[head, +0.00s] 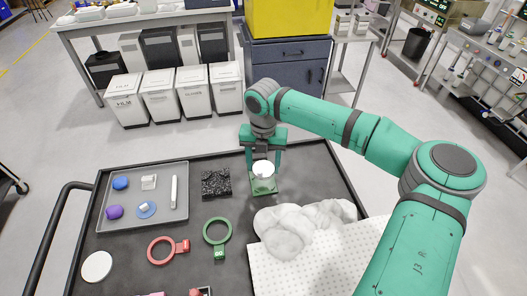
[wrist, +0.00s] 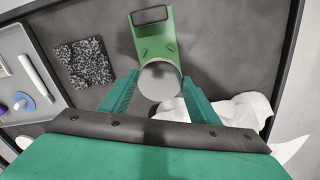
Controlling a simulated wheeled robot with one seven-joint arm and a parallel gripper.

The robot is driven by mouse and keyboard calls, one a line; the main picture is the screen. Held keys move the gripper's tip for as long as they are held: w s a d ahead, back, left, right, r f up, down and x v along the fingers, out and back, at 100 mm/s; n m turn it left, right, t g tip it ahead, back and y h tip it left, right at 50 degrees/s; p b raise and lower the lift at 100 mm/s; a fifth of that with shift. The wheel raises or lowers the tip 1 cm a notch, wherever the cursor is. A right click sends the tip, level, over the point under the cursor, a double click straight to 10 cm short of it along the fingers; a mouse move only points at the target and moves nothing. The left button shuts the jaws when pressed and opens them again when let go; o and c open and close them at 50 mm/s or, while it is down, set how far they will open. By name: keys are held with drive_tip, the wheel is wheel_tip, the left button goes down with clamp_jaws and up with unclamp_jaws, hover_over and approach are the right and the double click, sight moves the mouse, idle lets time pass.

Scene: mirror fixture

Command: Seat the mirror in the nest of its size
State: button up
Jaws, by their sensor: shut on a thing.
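My gripper (head: 263,165) points down at the back middle of the dark cart top. It is shut on the round mirror (head: 262,169), which looks white in the head view and silver-grey in the wrist view (wrist: 159,81). The two green fingers (wrist: 159,92) flank the disc. A green fixture (head: 263,187) lies under and beside the mirror; in the wrist view its plate (wrist: 155,42) runs from the mirror's edge to a dark slotted end. I cannot tell whether the mirror touches the fixture. A red ring with a tab (head: 161,250) and a green ring with a numbered tab (head: 218,232) lie nearer.
A black textured block (head: 216,182) stands left of the fixture. A grey tray (head: 108,218) with small items is farther left. A crumpled white cloth (head: 290,230) and a white perforated board (head: 312,270) lie to the near right. A white disc (head: 97,266) lies near left.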

drive_tip(key=shift+w+f, duration=0.2)
drive_tip(key=shift+w, duration=0.05)
hover_over(264, 184)
drive_tip(key=shift+w+a+f, duration=0.1)
drive_tip(key=shift+a+f, duration=0.05)
drive_tip(key=shift+f, duration=2.6)
drive_tip(key=shift+w+f, duration=0.15)
drive_tip(key=shift+f, duration=0.1)
drive_tip(key=shift+f, duration=0.35)
drive_tip(key=shift+f, duration=0.2)
drive_tip(key=o, duration=1.2)
drive_tip(key=shift+s, duration=0.2)
drive_tip(key=shift+o, duration=0.2)
drive_tip(key=shift+f, duration=0.1)
